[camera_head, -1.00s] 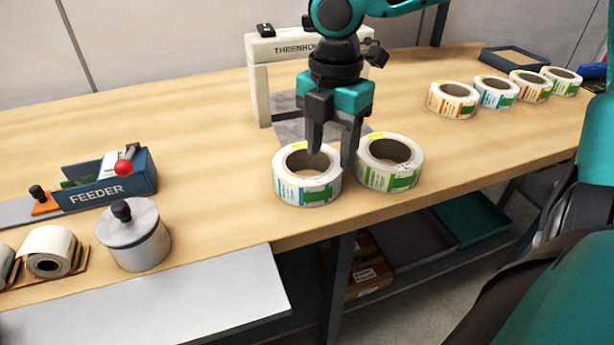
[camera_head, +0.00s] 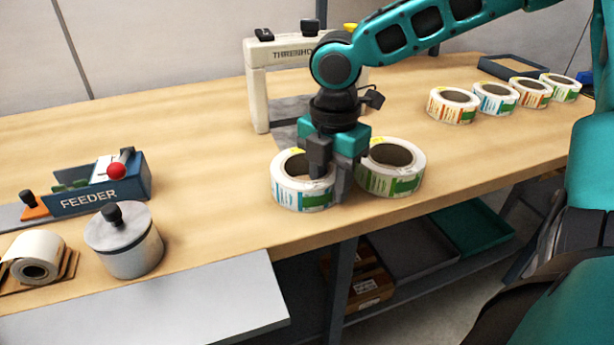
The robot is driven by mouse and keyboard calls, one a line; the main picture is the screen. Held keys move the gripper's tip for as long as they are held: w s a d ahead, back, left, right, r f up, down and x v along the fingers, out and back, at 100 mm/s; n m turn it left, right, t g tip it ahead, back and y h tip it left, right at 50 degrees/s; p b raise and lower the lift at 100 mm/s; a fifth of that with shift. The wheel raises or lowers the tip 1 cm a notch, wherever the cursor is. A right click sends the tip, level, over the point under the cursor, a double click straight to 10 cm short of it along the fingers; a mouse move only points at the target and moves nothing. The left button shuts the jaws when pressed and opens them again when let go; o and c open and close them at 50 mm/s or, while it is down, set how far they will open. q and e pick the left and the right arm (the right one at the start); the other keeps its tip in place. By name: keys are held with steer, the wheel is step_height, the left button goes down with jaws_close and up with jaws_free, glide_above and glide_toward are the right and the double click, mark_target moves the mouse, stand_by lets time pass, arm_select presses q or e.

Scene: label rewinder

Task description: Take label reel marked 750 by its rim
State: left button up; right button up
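Two label reels stand close together near the table's front edge: a left reel (camera_head: 290,194) with blue print and a right reel (camera_head: 400,180) with green print. The number 750 is too small to read on any reel. My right gripper (camera_head: 332,187) is lowered at the left reel, one finger in its core and the other outside its right wall, in the gap between the reels. The rim lies between the fingers. I cannot tell whether they press on it. My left gripper is not in view.
Several more reels (camera_head: 453,106) stand in a row at the back right by a dark tray (camera_head: 500,68). A white frame (camera_head: 258,95) stands behind my gripper. A blue feeder (camera_head: 100,192) and a lidded metal pot (camera_head: 130,245) stand at the left. The table between is clear.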

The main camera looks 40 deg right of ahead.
jaws_close()
stand_by(0.3)
